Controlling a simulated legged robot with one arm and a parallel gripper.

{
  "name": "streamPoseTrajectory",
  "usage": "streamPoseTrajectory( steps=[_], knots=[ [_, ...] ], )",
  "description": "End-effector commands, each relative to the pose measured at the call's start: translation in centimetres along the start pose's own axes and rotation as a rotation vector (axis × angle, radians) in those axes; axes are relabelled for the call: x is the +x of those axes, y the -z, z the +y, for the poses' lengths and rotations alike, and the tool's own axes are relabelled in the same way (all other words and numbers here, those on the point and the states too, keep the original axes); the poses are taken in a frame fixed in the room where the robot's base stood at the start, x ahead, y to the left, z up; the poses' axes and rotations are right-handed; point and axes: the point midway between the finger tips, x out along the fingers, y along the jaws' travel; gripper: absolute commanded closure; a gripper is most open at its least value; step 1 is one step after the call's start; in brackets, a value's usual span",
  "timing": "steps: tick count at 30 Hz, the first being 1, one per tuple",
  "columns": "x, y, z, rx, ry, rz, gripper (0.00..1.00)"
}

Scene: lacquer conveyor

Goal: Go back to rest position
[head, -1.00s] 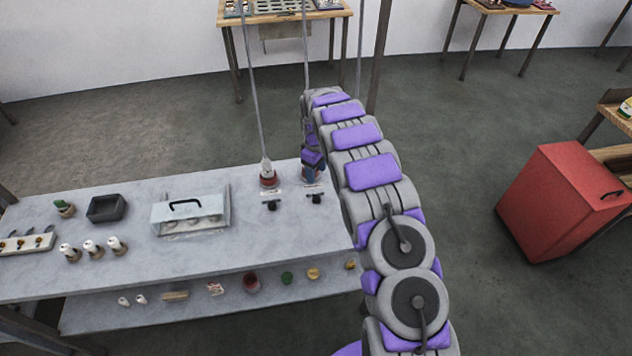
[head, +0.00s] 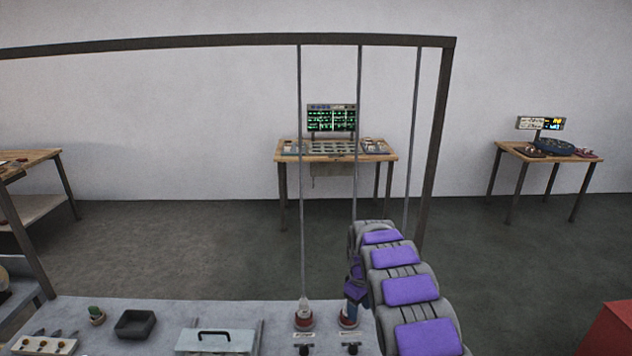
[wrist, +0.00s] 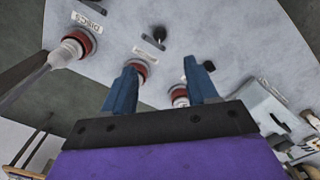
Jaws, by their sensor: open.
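My gripper (wrist: 163,88) shows in the wrist view with its two blue fingers apart and nothing between them. In the head view my gray and purple arm reaches forward over the right end of the gray table (head: 255,309), and the gripper is mostly hidden behind it. Ahead of the fingers in the wrist view are several red-rimmed holders on the table. One holder (wrist: 84,42) at the left has a white piece with a rod in it. Another holder (wrist: 139,68) shows just beside the left finger. A third holder (wrist: 180,96) shows between the fingers.
A dark metal frame (head: 230,42) with hanging rods rises above the table. A red cabinet (head: 612,331) is at the lower right. Open floor lies beyond the table.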

Motion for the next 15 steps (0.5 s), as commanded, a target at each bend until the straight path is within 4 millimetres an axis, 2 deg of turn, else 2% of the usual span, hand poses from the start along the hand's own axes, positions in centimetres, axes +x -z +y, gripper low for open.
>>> streamPoseTrajectory(
  steps=[6,15],
  knots=[
    [-4.9,-4.2,-2.3,0.118,-0.014,-0.030,0.42],
    [-10.2,-10.6,-7.0,0.284,-0.016,-0.062,0.42]
  ],
)
